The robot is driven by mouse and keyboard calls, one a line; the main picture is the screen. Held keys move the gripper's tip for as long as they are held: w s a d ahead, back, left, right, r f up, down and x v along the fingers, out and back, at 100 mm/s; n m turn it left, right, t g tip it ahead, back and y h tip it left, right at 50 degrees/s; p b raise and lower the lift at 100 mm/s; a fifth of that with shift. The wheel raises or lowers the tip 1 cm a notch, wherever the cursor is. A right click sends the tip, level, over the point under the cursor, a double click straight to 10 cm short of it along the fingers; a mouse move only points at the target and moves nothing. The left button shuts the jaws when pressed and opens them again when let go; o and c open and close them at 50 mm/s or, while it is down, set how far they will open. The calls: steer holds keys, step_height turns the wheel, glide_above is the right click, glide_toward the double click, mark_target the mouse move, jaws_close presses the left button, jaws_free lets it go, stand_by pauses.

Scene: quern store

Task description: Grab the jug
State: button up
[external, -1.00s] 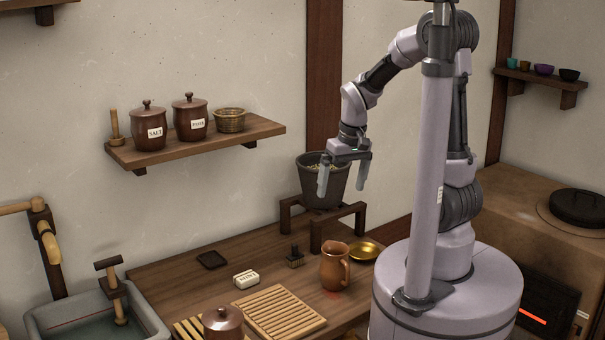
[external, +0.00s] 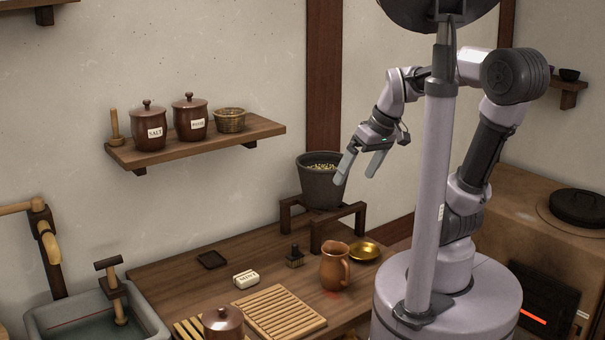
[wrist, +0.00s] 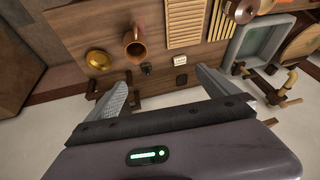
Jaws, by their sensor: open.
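The jug (external: 333,267) is brown clay with a handle on its right side. It stands upright on the wooden counter (external: 190,277), left of a brass bowl (external: 364,251). In the wrist view the jug (wrist: 134,47) is at the upper left, beyond my fingers, with its dark mouth showing. My gripper (external: 362,164) is open and empty, well above the counter and apart from the jug. In the wrist view my gripper's two fingers (wrist: 160,90) are spread wide with nothing between them.
A grey bucket of grain (external: 321,183) stands on a wooden stand (external: 337,226) behind the jug. A small dark stamp-like object (external: 294,256), a white labelled block (external: 246,279), a slatted board (external: 278,312) and a lidded pot (external: 223,325) lie to the left. A sink (external: 70,316) is at far left.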

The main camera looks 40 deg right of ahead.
steer(key=w+d+f+n+g+y+p, duration=0.2)
steer(key=w+d+f+n+g, duration=0.1)
steer(key=w+d+f+n, duration=0.95)
steer(key=n+b, duration=0.2)
steer(key=b, duration=0.6)
glide_above(335, 268)
steer(key=w+d, duration=0.3)
step_height(335, 268, down, 14)
steer(key=shift+s+d+r, duration=0.1)
steer(key=shift+s+d, duration=0.05)
steer(key=shift+d, duration=0.05)
steer(key=c, duration=2.2)
